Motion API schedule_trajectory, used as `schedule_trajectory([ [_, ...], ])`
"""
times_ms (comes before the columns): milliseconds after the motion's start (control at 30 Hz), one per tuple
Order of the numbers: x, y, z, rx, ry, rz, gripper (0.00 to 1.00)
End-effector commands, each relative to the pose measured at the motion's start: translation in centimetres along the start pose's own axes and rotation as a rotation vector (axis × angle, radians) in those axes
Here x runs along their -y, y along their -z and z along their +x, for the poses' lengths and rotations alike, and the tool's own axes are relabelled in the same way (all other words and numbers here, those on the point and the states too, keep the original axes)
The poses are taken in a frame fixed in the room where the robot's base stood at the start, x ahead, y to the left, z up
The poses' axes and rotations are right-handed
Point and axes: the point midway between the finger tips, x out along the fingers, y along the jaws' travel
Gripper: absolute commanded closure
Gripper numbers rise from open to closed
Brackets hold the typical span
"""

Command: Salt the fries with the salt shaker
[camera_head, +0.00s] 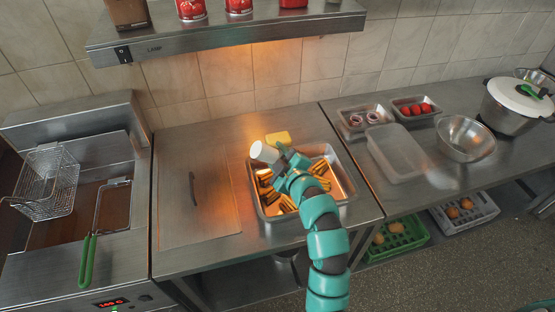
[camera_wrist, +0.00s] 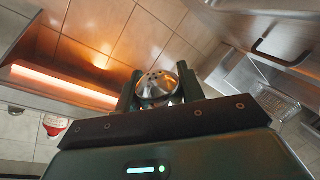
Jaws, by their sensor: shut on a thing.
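The salt shaker (camera_head: 264,152) has a white body and is held over the left back part of the fries tray. My gripper (camera_head: 284,160) is shut on it. In the wrist view the shaker's metal cap with holes (camera_wrist: 154,87) shows between my gripper's two dark fingers (camera_wrist: 158,92). The shaker looks tilted, with its white end toward the upper left in the head view. The fries (camera_head: 266,190) lie in a metal tray (camera_head: 352,187) set in the counter. My gripper and arm hide part of the fries. I cannot see any falling salt.
A yellow block (camera_head: 278,138) lies behind the tray. A lamp shelf (camera_head: 225,35) hangs above and behind. A fryer with a wire basket (camera_head: 46,185) stands at left. A clear container (camera_head: 396,152) and a metal bowl (camera_head: 465,138) stand at right. A flat metal lid (camera_head: 195,205) lies left of the tray.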

Motion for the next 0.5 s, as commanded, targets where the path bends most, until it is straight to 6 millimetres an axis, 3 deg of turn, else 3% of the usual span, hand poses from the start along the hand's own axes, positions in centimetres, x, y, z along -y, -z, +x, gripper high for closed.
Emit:
schedule_trajectory([
  [100, -0.8, 0.6, -0.2, -0.002, -0.005, 0.000, 0.90],
  [500, 1.5, -1.4, 0.4, -0.001, -0.004, 0.000, 0.90],
])
